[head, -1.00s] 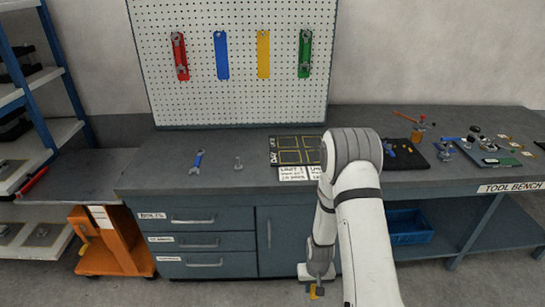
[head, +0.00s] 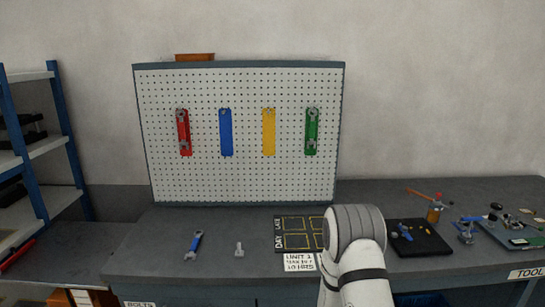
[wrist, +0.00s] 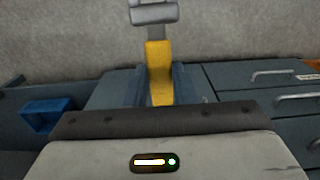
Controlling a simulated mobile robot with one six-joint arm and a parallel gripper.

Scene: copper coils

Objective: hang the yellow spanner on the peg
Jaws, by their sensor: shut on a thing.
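The yellow spanner (wrist: 158,60) shows in the wrist view, its grey metal head (wrist: 153,13) pointing away from me. My gripper (wrist: 158,88) is shut on its yellow handle, one jaw on each side. The far end of the handle is hidden behind the gripper body. In the head view the yellow strip (head: 268,135) is on the pegboard (head: 245,180), between the blue and green strips, with no spanner on it. A small peg (head: 268,110) seems to be at its top. My gripper is out of the head view.
Spanners hang on the red strip (head: 183,133) and the green strip (head: 312,132). The blue strip (head: 225,132) is bare. A blue spanner (head: 194,245) and a grey bolt (head: 239,249) lie on the bench (head: 150,255). A black tray (head: 425,240) stands right of my arm.

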